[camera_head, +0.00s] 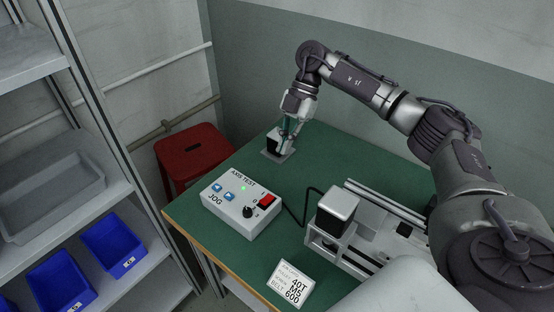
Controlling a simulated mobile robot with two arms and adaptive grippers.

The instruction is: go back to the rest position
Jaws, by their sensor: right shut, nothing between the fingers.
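My right arm reaches in from the right and arches over the green table (365,150). My right gripper (288,130) points down at the table's far corner, shut and empty. It is right beside a small dark block on a grey base plate (278,154). The gripper partly covers this block, and I cannot tell whether they touch. My left gripper is not in view.
A white jog box (225,212) with a lit green lamp stands at the left. A gantry axis with a motor (337,207) lies at the right, and a label card (290,284) in front. A red stool (192,150) and shelves with blue bins (62,281) stand left.

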